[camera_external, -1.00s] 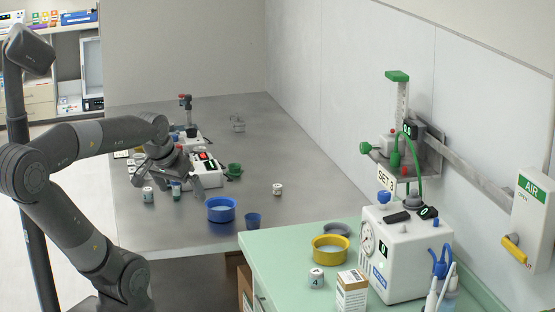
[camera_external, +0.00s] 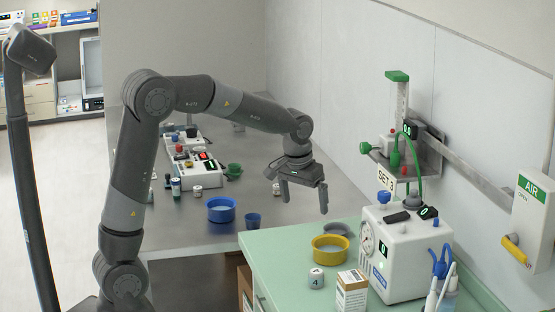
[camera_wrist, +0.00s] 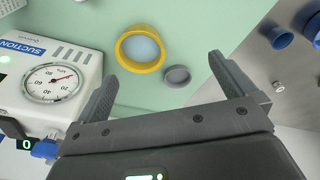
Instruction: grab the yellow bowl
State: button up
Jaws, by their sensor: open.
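The yellow bowl (camera_external: 330,249) stands upright on the green counter, left of the white suction unit. It also shows in the wrist view (camera_wrist: 125,62), near the left finger and beyond the fingertips. My gripper (camera_external: 304,203) is open and empty, pointing down above and behind the bowl in the external view, clear of it. In the wrist view its two fingers (camera_wrist: 170,75) are spread wide, with only counter and a grey round dish between them.
A grey dish (camera_wrist: 177,76) lies close beside the bowl. The suction unit (camera_external: 397,255), a numbered white jar (camera_external: 316,278) and a box (camera_external: 352,293) stand nearby. A blue bowl (camera_external: 221,210) and blue cup (camera_external: 253,221) are on the grey table.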

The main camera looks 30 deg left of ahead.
aim_at(331, 246)
jog(key=d+f, duration=0.2)
jog(key=f, duration=0.1)
jog(key=w+d+f, duration=0.1)
jog(key=d+f, duration=0.1)
jog(key=f, duration=0.1)
jog(key=w+d+f, duration=0.1)
jog(key=d+f, duration=0.1)
jog(key=f, duration=0.1)
jog(key=shift+w+d+f, duration=0.15)
jog(key=shift+f, duration=0.1)
jog(key=shift+w+f, duration=0.3)
jog(key=shift+f, duration=0.55)
jog(key=shift+w+f, duration=0.3)
jog(key=shift+f, duration=0.6)
jog(key=shift+w+f, duration=0.3)
jog(key=shift+f, duration=0.55)
jog(key=shift+c, duration=0.2)
jog(key=c, duration=0.7)
jog(key=shift+o, duration=0.2)
jog(key=shift+r, duration=0.15)
